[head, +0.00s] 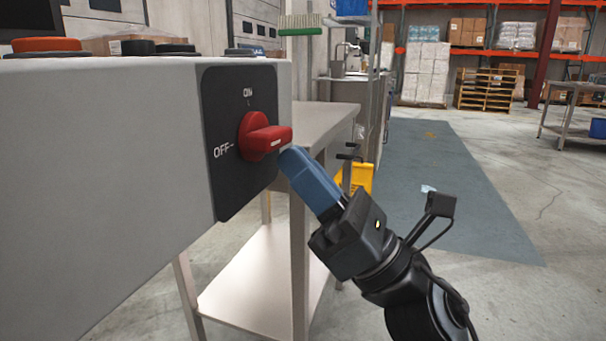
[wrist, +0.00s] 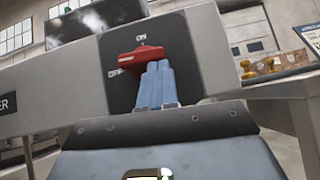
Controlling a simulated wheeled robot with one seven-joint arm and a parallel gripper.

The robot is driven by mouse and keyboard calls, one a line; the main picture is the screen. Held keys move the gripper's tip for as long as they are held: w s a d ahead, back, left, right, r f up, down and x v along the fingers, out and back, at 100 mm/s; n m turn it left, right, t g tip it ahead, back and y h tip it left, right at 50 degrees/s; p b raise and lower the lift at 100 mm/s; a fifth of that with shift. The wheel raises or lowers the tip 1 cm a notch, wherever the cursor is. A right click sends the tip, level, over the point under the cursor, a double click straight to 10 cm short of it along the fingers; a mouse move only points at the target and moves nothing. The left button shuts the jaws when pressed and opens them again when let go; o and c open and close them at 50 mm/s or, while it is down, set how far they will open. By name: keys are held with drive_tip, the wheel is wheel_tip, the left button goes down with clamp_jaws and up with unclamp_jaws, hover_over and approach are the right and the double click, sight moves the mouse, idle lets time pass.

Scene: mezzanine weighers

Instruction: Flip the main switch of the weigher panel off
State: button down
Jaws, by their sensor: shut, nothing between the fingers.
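The main switch (head: 262,137) is a red rotary knob with a bar handle on a black plate (head: 235,185). The plate reads ON at the top and OFF at the left. The handle lies roughly level, in line with the OFF mark. In the wrist view the red handle (wrist: 135,63) also lies crosswise, close to level beside OFF. My gripper (head: 287,157) has blue fingers, shut together and empty. Its tips are just below the handle's right end; I cannot tell whether they touch. In the wrist view the fingertips (wrist: 158,68) cover part of the handle's right side.
The plate sits on a grey panel box (head: 110,140) with buttons on top. A pale table (head: 320,118) with a lower shelf stands just behind it. A yellow object (head: 356,178) is beyond. Open floor with a grey-blue mat (head: 440,190) lies to the right.

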drive_tip(key=a+f+b+v, duration=0.1)
drive_tip(key=v, duration=0.5)
drive_tip(key=a+f+b+v, duration=0.1)
drive_tip(key=b+v, duration=0.1)
drive_tip(key=v, duration=0.5)
drive_tip(key=shift+w, duration=0.4)
